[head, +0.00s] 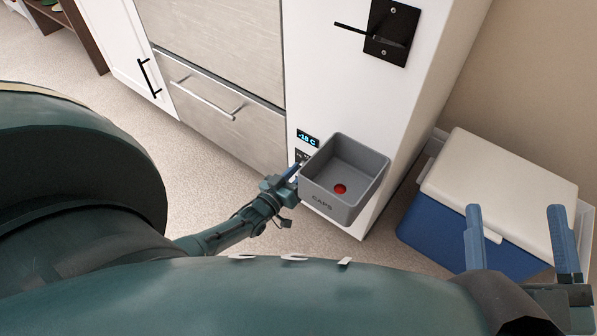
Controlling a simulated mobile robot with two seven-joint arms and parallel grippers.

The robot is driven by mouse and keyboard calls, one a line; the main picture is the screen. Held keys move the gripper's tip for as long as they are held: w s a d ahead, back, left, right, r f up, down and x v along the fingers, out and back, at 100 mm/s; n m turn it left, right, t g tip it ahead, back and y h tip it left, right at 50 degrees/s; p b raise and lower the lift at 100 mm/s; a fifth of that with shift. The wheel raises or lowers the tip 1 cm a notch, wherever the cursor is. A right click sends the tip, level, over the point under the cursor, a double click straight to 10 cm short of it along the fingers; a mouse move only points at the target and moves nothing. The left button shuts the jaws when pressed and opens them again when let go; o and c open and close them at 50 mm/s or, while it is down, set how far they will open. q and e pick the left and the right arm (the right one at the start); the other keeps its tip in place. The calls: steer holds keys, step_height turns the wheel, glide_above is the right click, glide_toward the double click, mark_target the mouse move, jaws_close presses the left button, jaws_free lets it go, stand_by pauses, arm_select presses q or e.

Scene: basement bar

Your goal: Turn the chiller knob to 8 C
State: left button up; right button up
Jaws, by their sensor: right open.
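The chiller's small lit display (308,138) is on the lower part of the white cabinet front and seems to read 18 C, perhaps with a minus sign. A small dark panel (302,155) sits just under it. I cannot make out the knob; it may be hidden at my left gripper. My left gripper (296,167) is at this panel, its blue fingers pointing up toward it. I cannot tell whether it is open, shut or touching the knob. My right gripper (515,212) is at the lower right, fingers wide apart and empty, in front of the cooler.
A grey caps bin (320,190) with a red cap (340,189) inside juts from the cabinet (425,75), close right of my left gripper. A black plate with a lever (391,33) is above. A blue cooler with a white lid (505,185) stands at right. Drawers (215,110) are left.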

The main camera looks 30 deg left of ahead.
arm_select(q)
steer(key=shift+n, duration=1.2)
arm_select(e)
steer(key=shift+w+r, duration=0.15)
steer(key=shift+r, duration=0.15)
steer(key=shift+r+y, duration=0.1)
steer(key=shift+y, duration=0.2)
steer(key=shift+n, duration=0.3)
arm_select(q)
steer(key=o, duration=1)
steer(key=shift+c, duration=0.2)
steer(key=s+a+p, duration=0.1)
steer(key=s+p, duration=0.2)
steer(key=s, duration=1)
arm_select(e)
steer(key=shift+s+d+f+m+g+h, duration=0.1)
steer(key=shift+s+f+m+g+h, duration=0.2)
steer(key=shift+f+h, duration=0.25)
steer(key=shift+s+f+m+g+h, duration=0.2)
steer(key=shift+f+m+h, duration=0.25)
steer(key=shift+f, duration=0.2)
